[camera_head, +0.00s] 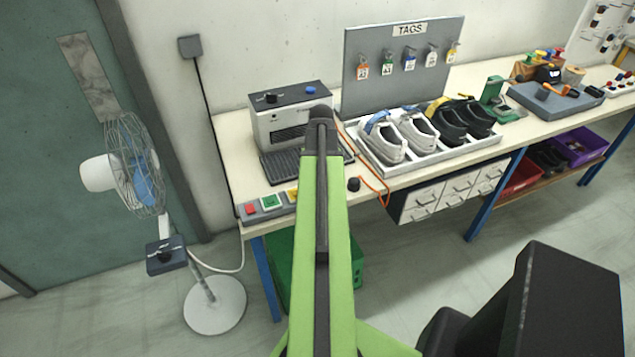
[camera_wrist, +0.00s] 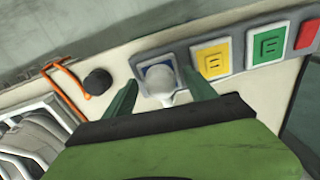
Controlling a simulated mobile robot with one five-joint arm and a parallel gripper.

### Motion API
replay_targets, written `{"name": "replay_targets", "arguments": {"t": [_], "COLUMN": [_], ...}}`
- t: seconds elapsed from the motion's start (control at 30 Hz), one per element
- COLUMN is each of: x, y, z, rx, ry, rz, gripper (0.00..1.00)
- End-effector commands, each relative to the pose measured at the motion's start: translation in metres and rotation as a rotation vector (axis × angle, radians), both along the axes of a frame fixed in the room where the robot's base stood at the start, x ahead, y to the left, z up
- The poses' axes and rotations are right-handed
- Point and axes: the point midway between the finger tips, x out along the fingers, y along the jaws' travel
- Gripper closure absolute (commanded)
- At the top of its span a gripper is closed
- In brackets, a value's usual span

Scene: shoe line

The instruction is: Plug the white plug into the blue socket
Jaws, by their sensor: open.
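The white plug (camera_wrist: 161,81) shows in the wrist view between my two green fingers, over the blue socket (camera_wrist: 143,70). Part of the blue face shows around it; I cannot tell how deep it sits. The blue socket is at one end of a grey socket strip (camera_wrist: 238,40). My gripper (camera_wrist: 162,78) is open, with a finger on either side of the plug and a visible gap to each. In the head view my green arm hides the plug and the blue socket. The strip's other end shows there at the table's front left corner (camera_head: 270,205).
Yellow (camera_wrist: 211,60), green (camera_wrist: 267,44) and red (camera_wrist: 306,33) sockets share the strip. A black knob (camera_wrist: 98,81) and an orange cable (camera_wrist: 62,83) are close by. A fan (camera_head: 135,170) stands left of the table. A shoe tray (camera_head: 430,155) lies to the right.

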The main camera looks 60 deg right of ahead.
Motion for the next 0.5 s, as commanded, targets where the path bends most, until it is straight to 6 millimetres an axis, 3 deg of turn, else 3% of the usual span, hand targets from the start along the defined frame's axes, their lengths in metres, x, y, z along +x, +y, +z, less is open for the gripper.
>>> {"name": "replay_targets", "arguments": {"t": [0.27, 0.5], "x": [0.0, 0.0], "y": [0.0, 0.0], "z": [0.007, 0.047], "rx": [0.0, 0.0], "ry": [0.0, 0.0], "rz": [0.0, 0.0], "gripper": [0.35, 0.35]}}
